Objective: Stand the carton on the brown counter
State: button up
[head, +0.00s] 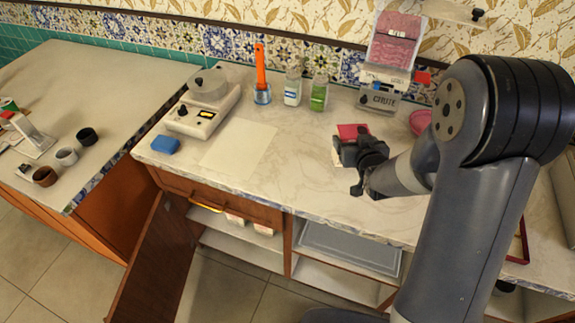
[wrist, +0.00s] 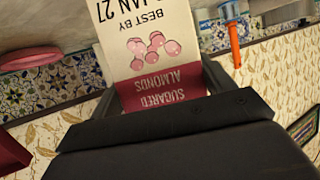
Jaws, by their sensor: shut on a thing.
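The carton (wrist: 149,42) is cream with a dark red band reading "SUGARED ALMONDS" and pink almond pictures. It fills the middle of the wrist view between the jaws of my gripper (wrist: 160,82). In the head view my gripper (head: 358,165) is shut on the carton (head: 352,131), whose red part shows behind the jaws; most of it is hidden. I cannot tell whether it touches the pale marble worktop (head: 300,165) there. No top looks plainly brown; the left counter (head: 105,70) has a grey-beige top and orange-brown sides.
On the marble worktop are a scale (head: 203,105), a blue block (head: 166,144), a white sheet (head: 238,145), bottles (head: 318,95) and a dispenser (head: 385,75). Cups (head: 66,156) stand near the left counter's front edge; its back is clear. An open cabinet door (head: 155,270) juts out below.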

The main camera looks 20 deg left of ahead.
jog(key=s+a+r+n+g+y+b, duration=0.1)
jog(key=a+r+n+y+b, duration=0.15)
jog(key=a, duration=0.65)
jog(key=s+a+r+n+g+y+b, duration=0.1)
jog(key=a+r+n+b, duration=0.2)
jog(key=a, duration=0.6)
jog(key=shift+m+y, duration=0.25)
jog(key=shift+m, duration=0.5)
jog(key=shift+w+d+f+b, duration=0.1)
jog(key=shift+f+b, duration=1.15)
jog(key=shift+f, duration=1.15)
jog(key=shift+d+f+b, duration=0.1)
jog(key=shift+f+b, duration=1.1)
jog(key=shift+f, duration=1.2)
jog(key=shift+f, duration=0.1)
jog(key=o, duration=1.2)
jog(key=shift+c, duration=0.2)
jog(key=shift+r, duration=0.2)
jog(key=v, duration=1.2)
jog(key=shift+p, duration=0.4)
